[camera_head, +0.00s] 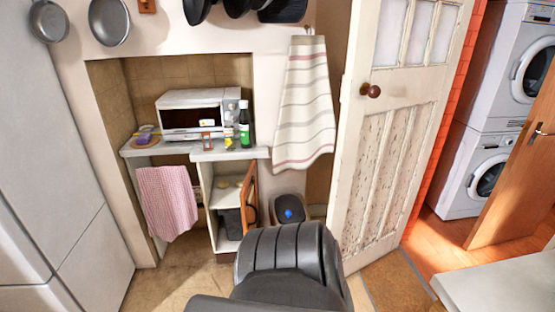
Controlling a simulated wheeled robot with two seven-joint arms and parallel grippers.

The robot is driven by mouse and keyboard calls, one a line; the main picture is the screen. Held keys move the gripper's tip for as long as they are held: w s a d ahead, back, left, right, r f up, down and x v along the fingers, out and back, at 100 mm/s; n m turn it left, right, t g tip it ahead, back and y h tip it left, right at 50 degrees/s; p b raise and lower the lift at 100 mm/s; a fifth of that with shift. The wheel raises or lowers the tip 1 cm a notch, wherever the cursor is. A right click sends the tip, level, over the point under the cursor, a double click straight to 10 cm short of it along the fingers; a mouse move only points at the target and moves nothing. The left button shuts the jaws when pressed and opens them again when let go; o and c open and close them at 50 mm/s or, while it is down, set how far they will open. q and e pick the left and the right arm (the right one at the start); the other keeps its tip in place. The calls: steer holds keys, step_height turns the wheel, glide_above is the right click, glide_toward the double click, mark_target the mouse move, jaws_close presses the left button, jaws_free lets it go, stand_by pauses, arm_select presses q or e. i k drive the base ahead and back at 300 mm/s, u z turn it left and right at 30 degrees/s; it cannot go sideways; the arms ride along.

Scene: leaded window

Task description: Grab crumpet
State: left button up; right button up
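I cannot make out a crumpet for certain. A small tan, roundish item (222,184) lies on the upper shelf inside the open cabinet (206,188) under the counter; it is too small to identify. Small purple and yellow items (145,136) sit at the left end of the counter (230,154), also too small to name. Neither of my grippers shows in this view. A dark, ribbed part of my own body fills the bottom centre and hides the floor behind it.
The cabinet's wooden door (249,200) stands open. A pink towel (168,200) hangs below. A bin (289,209) stands right of the cabinet. A white door (384,150) stands further right.

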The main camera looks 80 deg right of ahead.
mark_target(222, 185)
steer(key=z, duration=2.6)
steer(key=i, duration=2.15)
steer(key=z, duration=0.55)
